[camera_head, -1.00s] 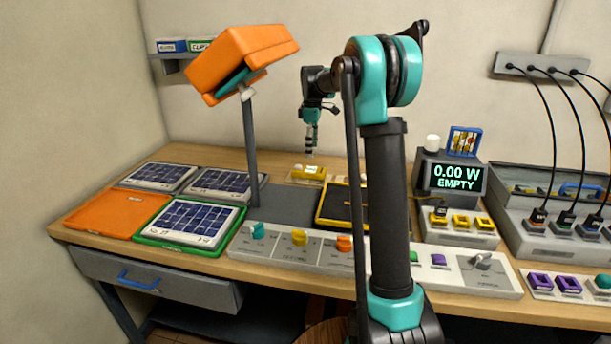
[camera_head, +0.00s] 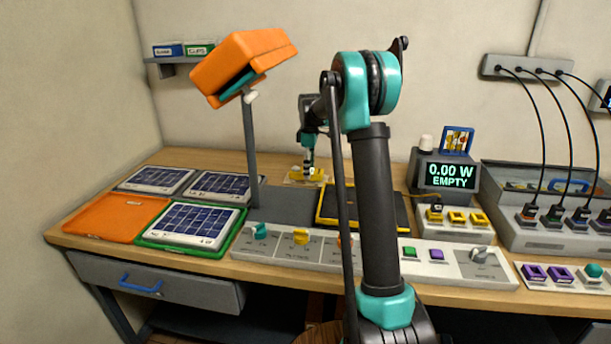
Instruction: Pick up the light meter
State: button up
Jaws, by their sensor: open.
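The light meter appears to be the small yellow device (camera_head: 297,171) on a pale base at the back of the bench, left of the black tray with the yellow rim. My gripper (camera_head: 310,170) points down over it and covers part of it. The gripper is open. Its fingertips are at the device's height in the picture; whether they touch it or straddle it is too small to tell.
An orange lamp head (camera_head: 240,68) on a grey post stands left of my gripper. Solar panels (camera_head: 190,222) lie at the left. A control strip (camera_head: 275,248) runs along the front. A display unit (camera_head: 449,176) reading "0.00 W EMPTY" stands at the right.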

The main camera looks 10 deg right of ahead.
jog(key=c, duration=1.3)
jog(key=shift+r, duration=0.1)
jog(key=shift+c, duration=0.2)
